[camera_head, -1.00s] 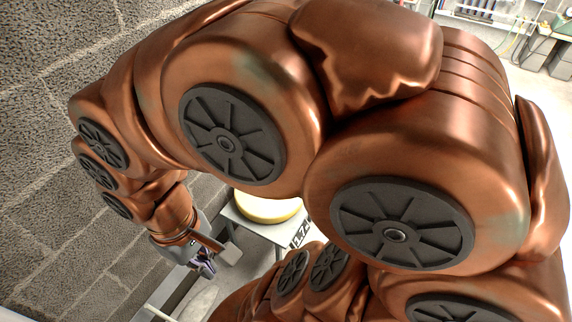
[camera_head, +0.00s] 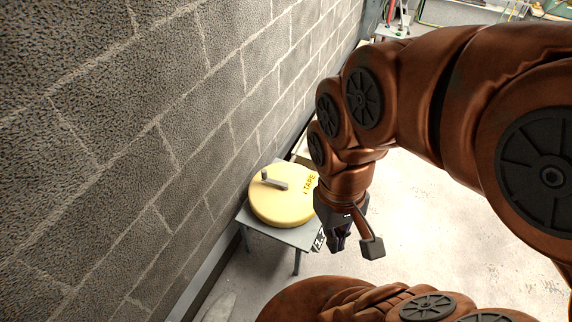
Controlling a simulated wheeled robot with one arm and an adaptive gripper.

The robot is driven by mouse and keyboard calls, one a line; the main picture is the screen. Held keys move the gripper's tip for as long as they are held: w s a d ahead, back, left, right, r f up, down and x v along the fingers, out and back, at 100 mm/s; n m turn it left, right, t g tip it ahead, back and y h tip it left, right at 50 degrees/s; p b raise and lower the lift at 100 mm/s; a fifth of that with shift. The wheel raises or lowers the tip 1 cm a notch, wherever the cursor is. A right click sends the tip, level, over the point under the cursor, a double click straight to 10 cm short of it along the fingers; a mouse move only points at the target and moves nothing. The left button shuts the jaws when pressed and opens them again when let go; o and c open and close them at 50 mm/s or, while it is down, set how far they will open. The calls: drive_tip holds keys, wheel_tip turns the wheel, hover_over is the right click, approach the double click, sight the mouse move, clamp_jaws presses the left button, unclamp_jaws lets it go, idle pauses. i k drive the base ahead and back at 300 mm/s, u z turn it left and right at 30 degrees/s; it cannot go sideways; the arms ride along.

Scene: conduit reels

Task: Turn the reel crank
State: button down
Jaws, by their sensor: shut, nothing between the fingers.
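The yellow reel (camera_head: 278,208) lies flat with dark lettering on its top. A grey crank (camera_head: 272,180) with a short upright knob stands on its upper left part. The reel rests on a small grey table (camera_head: 296,238) beside the block wall. My gripper (camera_head: 339,246) points down, in front and to the right of the reel, apart from the crank. Its fingers are dark and small in view, shut with nothing held. My wrist hides the right edge of the reel.
A grey block wall (camera_head: 130,130) runs along the left, close to the reel table. A small stand with red and green items (camera_head: 395,25) is at the far back. Pale floor (camera_head: 420,225) lies open to the right of the table.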

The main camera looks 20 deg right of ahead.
sight(285, 186)
drive_tip(key=z, duration=0.15)
drive_tip(key=i, duration=0.5)
drive_tip(key=u, duration=1)
